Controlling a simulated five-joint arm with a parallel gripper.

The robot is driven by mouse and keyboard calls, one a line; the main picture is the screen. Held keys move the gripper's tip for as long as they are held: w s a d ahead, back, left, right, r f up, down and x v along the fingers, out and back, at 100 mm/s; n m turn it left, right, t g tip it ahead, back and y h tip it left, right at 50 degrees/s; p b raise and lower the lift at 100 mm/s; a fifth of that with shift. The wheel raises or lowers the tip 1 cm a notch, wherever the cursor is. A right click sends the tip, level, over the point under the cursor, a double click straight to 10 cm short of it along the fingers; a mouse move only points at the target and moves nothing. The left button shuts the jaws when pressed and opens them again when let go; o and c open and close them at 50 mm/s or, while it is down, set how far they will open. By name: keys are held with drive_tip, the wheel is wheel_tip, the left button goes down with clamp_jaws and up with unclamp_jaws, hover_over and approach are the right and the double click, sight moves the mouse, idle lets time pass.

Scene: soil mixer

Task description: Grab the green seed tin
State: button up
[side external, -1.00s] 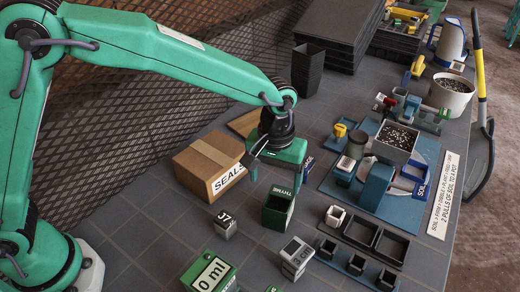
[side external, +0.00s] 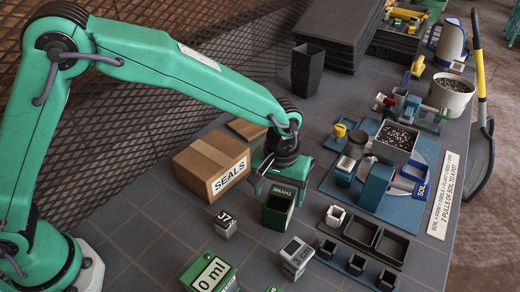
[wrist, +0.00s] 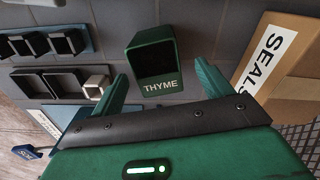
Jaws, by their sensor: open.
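The green seed tin (side external: 278,210), an open-topped box labelled THYME, stands upright on the grey tiled table. It also shows in the wrist view (wrist: 152,68), with its dark opening and its label facing my gripper. My gripper (side external: 279,188) is open and close behind the tin in the side external view, partly overlapping its top edge. In the wrist view its two green fingers (wrist: 160,74) spread to the left and right of the tin's near end. Gaps show on both sides, and nothing is held.
A cardboard SEALS box (side external: 211,165) stands left of my gripper. A small metal weight (side external: 225,224), a green 0 ml block (side external: 209,272) and a grey 3 cm block (side external: 296,256) sit nearer the front. Black trays (side external: 375,240) and the blue soil station (side external: 375,186) lie to the right.

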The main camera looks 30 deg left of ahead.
sight(279, 205)
drive_tip(key=shift+d+f, duration=0.2)
drive_tip(key=shift+f, duration=2.25)
drive_tip(key=c, duration=1.1)
drive_tip(key=shift+r, duration=0.1)
drive_tip(key=shift+r, duration=4.95)
